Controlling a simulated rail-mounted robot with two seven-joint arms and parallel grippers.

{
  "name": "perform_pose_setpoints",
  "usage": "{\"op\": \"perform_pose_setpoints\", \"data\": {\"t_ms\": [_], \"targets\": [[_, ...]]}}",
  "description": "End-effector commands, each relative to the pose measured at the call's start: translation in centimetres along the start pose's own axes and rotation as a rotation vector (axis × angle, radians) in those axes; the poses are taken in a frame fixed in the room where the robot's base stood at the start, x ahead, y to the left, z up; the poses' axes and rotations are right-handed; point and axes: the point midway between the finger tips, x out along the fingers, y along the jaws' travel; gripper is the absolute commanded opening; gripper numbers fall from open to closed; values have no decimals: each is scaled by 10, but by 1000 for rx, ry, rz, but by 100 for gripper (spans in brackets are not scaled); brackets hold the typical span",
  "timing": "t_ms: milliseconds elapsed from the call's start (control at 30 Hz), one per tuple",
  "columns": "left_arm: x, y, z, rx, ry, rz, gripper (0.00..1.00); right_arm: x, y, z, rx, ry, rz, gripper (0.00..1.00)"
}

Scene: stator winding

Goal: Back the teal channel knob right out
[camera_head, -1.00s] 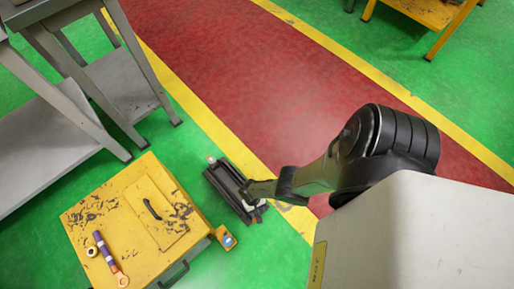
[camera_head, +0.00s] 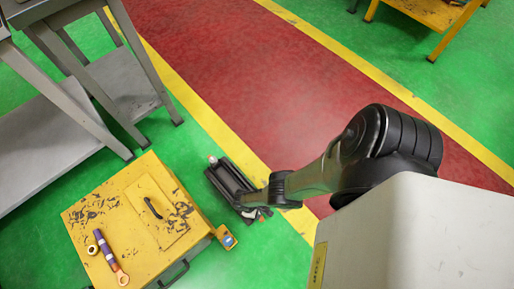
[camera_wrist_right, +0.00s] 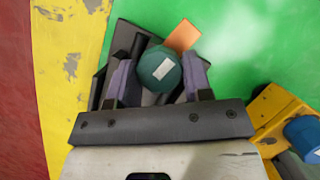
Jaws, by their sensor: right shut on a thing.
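The teal channel knob (camera_wrist_right: 160,68) shows in the right wrist view as a faceted round knob with a pale label on its face. My right gripper (camera_wrist_right: 160,74) is shut on it, with one purple-grey finger on each side. Behind the knob is a dark channel fixture (camera_wrist_right: 136,38), which lies on the green floor in the head view (camera_head: 229,180). In the head view my right arm hides the knob and most of the gripper. My left gripper is not in view.
A worn yellow cabinet (camera_head: 107,199) with a purple-and-orange tool (camera_head: 109,255) on top stands left of the fixture. A small yellow-and-blue item (camera_head: 227,237) sits between them. Grey benches (camera_head: 118,85) stand at upper left. The red walkway (camera_head: 250,90) is clear.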

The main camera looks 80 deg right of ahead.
Motion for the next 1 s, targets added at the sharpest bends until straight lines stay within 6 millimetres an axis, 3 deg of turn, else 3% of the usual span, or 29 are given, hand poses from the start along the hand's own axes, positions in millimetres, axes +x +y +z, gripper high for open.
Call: {"op": "perform_pose_setpoints", "data": {"t_ms": [400, 967, 1000], "targets": [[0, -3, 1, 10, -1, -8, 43, 2, 0, 1, -124, 1, 52, 22], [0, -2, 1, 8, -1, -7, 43, 2, 0, 1, -134, 1, 56, 22], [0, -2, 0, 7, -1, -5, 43, 2, 0, 1, -134, 1, 56, 50]]}}
